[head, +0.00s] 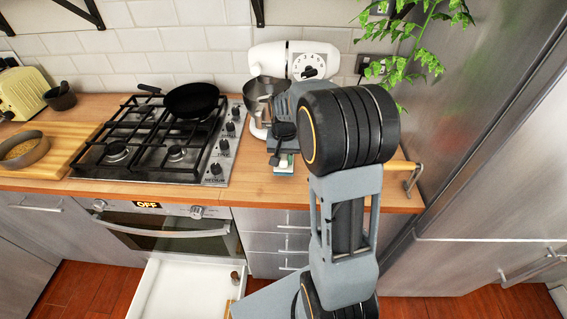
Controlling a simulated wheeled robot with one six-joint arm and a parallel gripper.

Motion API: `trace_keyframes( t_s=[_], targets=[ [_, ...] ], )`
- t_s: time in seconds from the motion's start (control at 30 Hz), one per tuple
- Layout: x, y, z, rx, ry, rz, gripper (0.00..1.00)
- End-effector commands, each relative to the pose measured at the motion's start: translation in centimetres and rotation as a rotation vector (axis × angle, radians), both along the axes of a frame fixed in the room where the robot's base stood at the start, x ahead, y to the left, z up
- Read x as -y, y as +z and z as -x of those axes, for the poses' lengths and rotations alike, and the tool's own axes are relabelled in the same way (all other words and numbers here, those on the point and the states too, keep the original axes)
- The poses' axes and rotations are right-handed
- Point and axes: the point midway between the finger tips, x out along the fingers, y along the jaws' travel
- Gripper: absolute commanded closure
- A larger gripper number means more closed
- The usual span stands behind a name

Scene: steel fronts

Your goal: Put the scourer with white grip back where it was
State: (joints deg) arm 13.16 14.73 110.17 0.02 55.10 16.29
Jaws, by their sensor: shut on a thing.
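My gripper (277,157) is over the wooden counter, between the hob and my arm, pointing down in front of the stand mixer. It is shut on the scourer with white grip (285,168), a small item showing a pale top and a blue-green lower part. The scourer is at the counter surface or just above it; I cannot tell whether it touches. My gripper and arm hide part of it.
A white-lined drawer (180,291) stands open below, with a small brown item (235,278) inside. The white mixer (292,58) stands close behind my gripper. The hob (160,140) with a black pan (192,100) is left. The fridge (480,120) bounds the right.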

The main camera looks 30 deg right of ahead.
Motion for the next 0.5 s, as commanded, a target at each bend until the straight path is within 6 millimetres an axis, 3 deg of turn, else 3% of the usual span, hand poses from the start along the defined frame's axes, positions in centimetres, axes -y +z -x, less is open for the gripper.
trace_keyframes(
  t_s=[0.2, 0.5],
  targets=[
    [0.0, -2.6, 0.0, -0.003, 0.000, -0.001, 0.92],
    [0.0, -3.0, 0.0, -0.001, 0.000, 0.000, 0.92]
  ],
)
